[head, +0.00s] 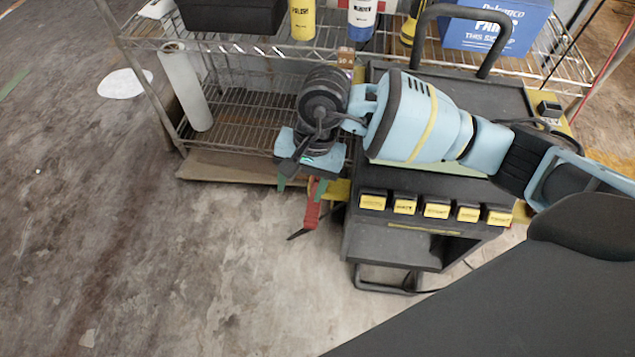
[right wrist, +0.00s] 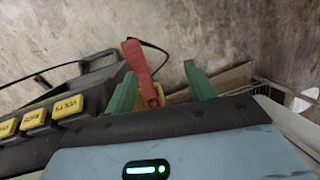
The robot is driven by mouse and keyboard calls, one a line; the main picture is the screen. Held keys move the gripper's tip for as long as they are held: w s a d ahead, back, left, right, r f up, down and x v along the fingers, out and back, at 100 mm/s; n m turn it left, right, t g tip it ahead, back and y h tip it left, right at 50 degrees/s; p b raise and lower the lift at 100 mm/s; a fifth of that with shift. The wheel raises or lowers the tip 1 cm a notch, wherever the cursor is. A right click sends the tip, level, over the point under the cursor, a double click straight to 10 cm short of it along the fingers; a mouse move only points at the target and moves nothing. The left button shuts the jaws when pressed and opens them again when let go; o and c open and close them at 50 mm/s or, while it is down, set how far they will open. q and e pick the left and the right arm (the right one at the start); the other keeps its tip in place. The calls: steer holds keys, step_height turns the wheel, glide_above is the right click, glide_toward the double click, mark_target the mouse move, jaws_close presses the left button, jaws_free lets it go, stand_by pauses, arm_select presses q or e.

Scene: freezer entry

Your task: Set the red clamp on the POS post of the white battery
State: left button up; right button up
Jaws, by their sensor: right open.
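The red clamp (head: 313,208) hangs at the left side of a dark cart, beside a yellow piece of it. My right gripper (head: 304,184) is open with green fingertips, close above the clamp. In the right wrist view, the red clamp (right wrist: 138,66) shows between the two spread fingertips of my right gripper (right wrist: 160,88), nearer the left one. I cannot tell whether either finger touches it. The white battery and its POS post are not visible. My left gripper is not in view.
The dark cart (head: 392,252) has a row of yellow-labelled buttons (head: 437,210) and a tall handle. A wire shelf (head: 240,112) behind holds bottles and a blue box (head: 495,25). A white roll (head: 185,88) leans at its left. The floor at left is mostly clear.

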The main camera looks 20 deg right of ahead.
mark_target(319, 179)
steer(key=shift+w+d+n+t+h+b, duration=0.15)
steer(key=shift+w+d+h, duration=0.4)
steer(key=shift+d, duration=0.4)
steer(key=shift+w+d+n+t+h+b, duration=0.1)
steer(key=shift+w+d+h, duration=0.4)
steer(key=shift+d, duration=0.5)
steer(key=shift+w+d+n+t+h+b, duration=0.15)
steer(key=shift+w+d+h, duration=0.35)
steer(key=shift+d, duration=0.45)
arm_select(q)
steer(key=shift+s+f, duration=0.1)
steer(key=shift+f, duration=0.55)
arm_select(e)
steer(key=shift+w+f, duration=0.1)
steer(key=shift+f, duration=0.15)
steer(key=f, duration=0.1)
steer(key=f+b, duration=0.1)
steer(key=f, duration=0.1)
steer(key=f+b, duration=0.1)
steer(key=f, duration=0.1)
steer(key=shift+w+a, duration=0.2)
steer(key=shift+a, duration=0.1)
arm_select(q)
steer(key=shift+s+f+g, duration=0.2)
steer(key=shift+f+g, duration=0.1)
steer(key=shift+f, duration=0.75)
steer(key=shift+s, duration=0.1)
arm_select(e)
steer(key=shift+c, duration=0.3)
